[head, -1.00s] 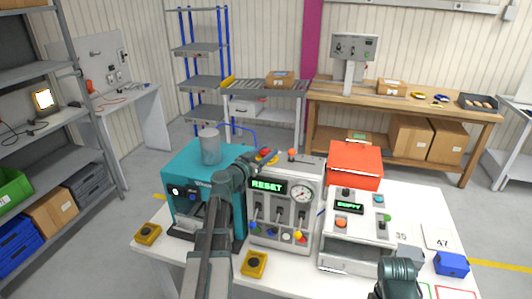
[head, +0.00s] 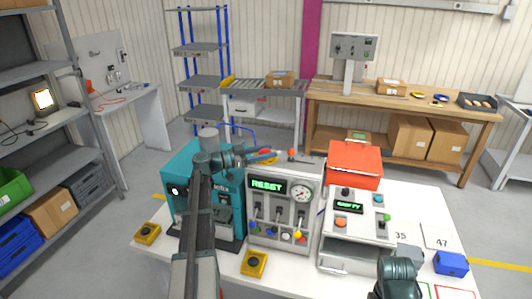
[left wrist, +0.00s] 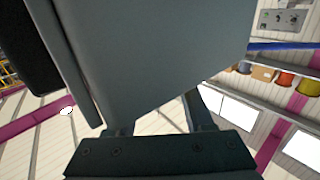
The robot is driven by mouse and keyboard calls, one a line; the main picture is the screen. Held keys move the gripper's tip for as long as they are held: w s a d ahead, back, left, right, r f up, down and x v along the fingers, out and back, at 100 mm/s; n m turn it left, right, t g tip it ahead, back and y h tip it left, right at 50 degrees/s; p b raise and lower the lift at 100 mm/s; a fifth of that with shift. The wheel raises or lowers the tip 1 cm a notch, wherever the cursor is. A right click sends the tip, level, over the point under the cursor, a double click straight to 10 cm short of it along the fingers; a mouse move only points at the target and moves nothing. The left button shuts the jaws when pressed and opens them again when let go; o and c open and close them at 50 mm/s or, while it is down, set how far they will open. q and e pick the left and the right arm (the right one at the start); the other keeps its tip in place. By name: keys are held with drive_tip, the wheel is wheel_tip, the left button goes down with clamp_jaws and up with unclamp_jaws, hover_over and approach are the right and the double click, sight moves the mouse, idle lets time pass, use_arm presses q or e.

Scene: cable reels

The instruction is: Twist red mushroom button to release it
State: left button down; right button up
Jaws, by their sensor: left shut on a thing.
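The red mushroom button (head: 266,150) is on a yellow base (head: 268,161) at the top back of the grey machine with the RESET display (head: 268,186). Only a little red shows, as my left gripper covers most of it. My left gripper (head: 264,156) reaches in from the left, roughly level, and is shut on the button. In the left wrist view my own dark grey parts fill the middle, and the button cannot be seen there. A dark teal part of my right arm shows at the lower right; its fingers are not visible.
A teal machine (head: 180,196) stands left of the grey one, under my left arm. An orange-red box (head: 354,165) and a white machine (head: 340,256) stand to the right. An orange knob (head: 292,153) stands close to the gripper. Yellow button boxes (head: 254,264) sit along the front edge.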

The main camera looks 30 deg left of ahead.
idle(0.4)
use_arm(q)
drive_tip(key=shift+c, duration=1.4)
unclamp_jaws()
drive_tip(key=v, duration=1.4)
